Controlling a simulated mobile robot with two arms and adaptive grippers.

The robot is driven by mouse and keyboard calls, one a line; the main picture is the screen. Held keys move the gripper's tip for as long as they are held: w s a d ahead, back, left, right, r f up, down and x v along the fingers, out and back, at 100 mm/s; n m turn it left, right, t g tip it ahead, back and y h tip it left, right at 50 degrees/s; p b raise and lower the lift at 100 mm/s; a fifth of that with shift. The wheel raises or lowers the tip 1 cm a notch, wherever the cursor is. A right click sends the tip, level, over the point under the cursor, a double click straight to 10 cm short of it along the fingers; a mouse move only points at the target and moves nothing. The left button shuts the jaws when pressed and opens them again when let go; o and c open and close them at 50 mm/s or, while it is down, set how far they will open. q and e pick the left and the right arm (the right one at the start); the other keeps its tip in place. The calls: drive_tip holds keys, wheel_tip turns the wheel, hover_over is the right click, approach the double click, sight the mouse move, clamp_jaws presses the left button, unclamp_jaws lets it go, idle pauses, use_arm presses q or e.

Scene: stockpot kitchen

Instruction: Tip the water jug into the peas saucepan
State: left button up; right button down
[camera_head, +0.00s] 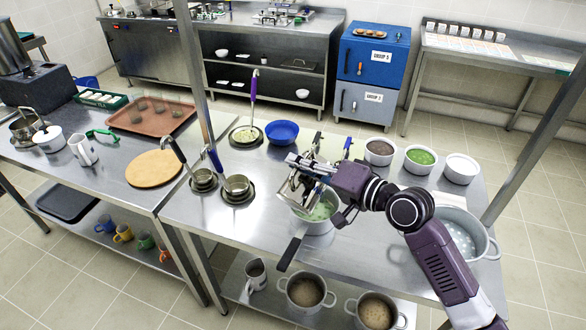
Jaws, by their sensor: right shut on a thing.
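The peas saucepan (323,224) stands on the steel table, with green contents showing inside and its dark handle (291,250) pointing to the front left. My right gripper (312,175) is above the saucepan, shut on a shiny metal vessel that looks like the water jug (291,192). The jug is tilted over the saucepan's left side and partly hidden by the gripper. I cannot tell whether water is flowing. My left gripper is not in view.
A blue bowl (283,131) stands behind the saucepan. Bowls with brown (380,152) and green (420,160) contents and a white bowl (461,169) stand at the back right. A large pale pot (486,243) is at the right. Small pots with ladles (237,187) stand left.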

sight(314, 156)
drive_tip(key=w+d+m, duration=0.2)
drive_tip(key=w+m+g, duration=0.1)
drive_tip(key=w, duration=0.1)
drive_tip(key=shift+d+f+m+y, duration=0.3)
drive_tip(key=shift+d+f, duration=0.1)
drive_tip(key=w+d+r+m+g+y, duration=0.1)
drive_tip(key=w+d+m, duration=0.4)
drive_tip(key=w, duration=0.2)
drive_tip(key=shift+b, duration=0.4)
idle(1.4)
idle(1.0)
